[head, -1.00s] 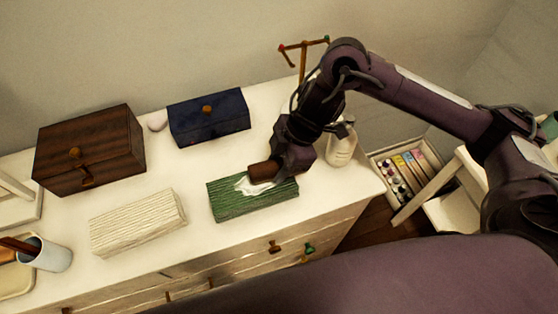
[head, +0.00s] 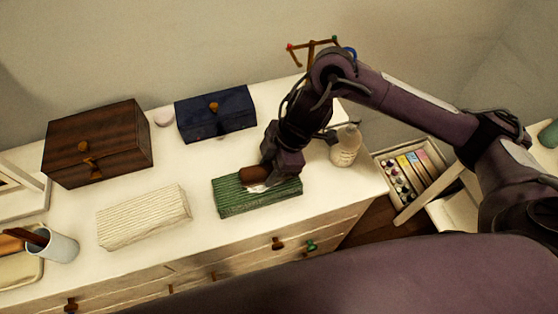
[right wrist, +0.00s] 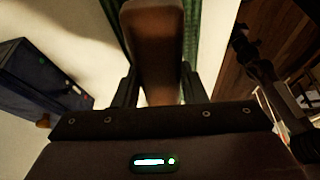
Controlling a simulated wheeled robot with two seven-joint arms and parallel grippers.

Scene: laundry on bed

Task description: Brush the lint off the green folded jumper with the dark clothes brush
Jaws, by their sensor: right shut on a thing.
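The green folded jumper (head: 240,199) lies on the white dresser top, near its front edge. A small white patch of lint (head: 257,187) shows on it beside the brush; the rest of the patch may be hidden. My right gripper (head: 268,172) is shut on the brown clothes brush (head: 254,174), which lies over the jumper's top at its back middle. In the right wrist view the brush (right wrist: 152,45) stands between the fingers, with a strip of green jumper (right wrist: 187,50) behind it. Whether the bristles touch the jumper cannot be seen. My left gripper is not in view.
A cream folded knit (head: 145,217) lies left of the jumper. A navy box (head: 216,114) and a dark wooden box (head: 98,143) stand behind. A pale bottle (head: 346,146) stands close right of my gripper. A cup (head: 58,247) is at front left.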

